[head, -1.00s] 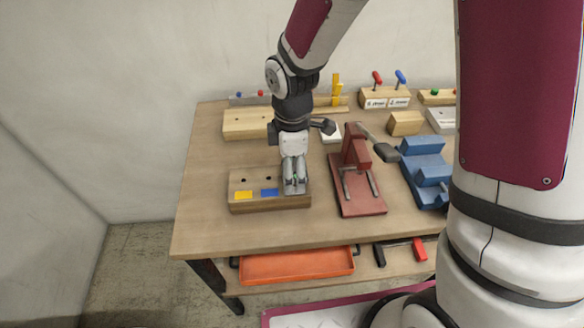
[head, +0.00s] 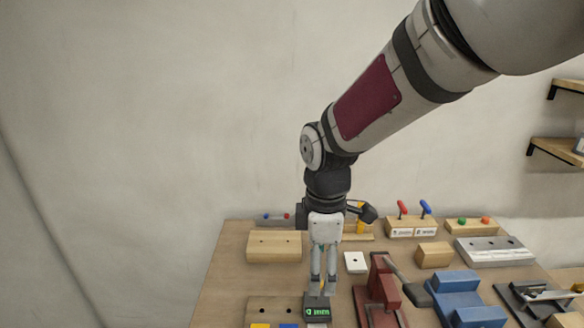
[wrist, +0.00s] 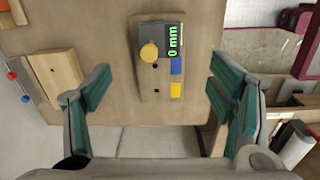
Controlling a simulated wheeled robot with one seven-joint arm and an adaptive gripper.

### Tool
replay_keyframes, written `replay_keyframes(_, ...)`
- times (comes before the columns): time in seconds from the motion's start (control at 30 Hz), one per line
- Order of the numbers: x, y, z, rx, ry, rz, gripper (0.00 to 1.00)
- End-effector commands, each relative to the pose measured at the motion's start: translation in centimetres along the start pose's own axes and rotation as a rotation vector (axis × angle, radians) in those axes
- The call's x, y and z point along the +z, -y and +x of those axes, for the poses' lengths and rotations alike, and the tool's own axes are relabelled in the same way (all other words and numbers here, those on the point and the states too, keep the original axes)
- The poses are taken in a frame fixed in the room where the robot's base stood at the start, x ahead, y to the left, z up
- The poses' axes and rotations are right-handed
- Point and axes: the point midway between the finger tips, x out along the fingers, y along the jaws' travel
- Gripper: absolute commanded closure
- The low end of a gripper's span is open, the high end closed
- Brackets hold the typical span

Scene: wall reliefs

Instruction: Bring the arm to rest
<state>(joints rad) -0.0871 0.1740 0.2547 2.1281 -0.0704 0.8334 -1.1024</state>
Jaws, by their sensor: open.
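My gripper (head: 322,288) is open and empty, pointing down above the back right part of a wooden block on the table. In the wrist view, the two green-padded fingers of my gripper (wrist: 158,88) stand wide apart. The wooden block (wrist: 149,84) lies between them in the picture, below and clear of the fingers. It carries a small display (wrist: 172,42) reading 0 mm in green, a round yellow knob (wrist: 149,52), a blue patch (wrist: 176,66) and a yellow patch (wrist: 176,90). The head view cuts off the block's front.
A red clamp-like fixture (head: 378,290) with a dark-ended lever and a blue vise-like block (head: 455,290) stand to the right. A wooden block (head: 274,246) and a small white plate (head: 355,262) lie behind. The air above the table's left side is free.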

Motion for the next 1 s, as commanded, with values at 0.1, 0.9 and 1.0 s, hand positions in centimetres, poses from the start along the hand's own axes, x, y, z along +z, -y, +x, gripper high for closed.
replay_keyframes(0.1,1.8,0.8,-2.5,0.052,0.000,0.138,0.23)
replay_keyframes(0.9,13.5,14.6,-12.7,0.320,-0.322,1.420,0.23)
replay_keyframes(1.0,13.7,15.0,-12.8,0.321,-0.340,1.457,0.23)
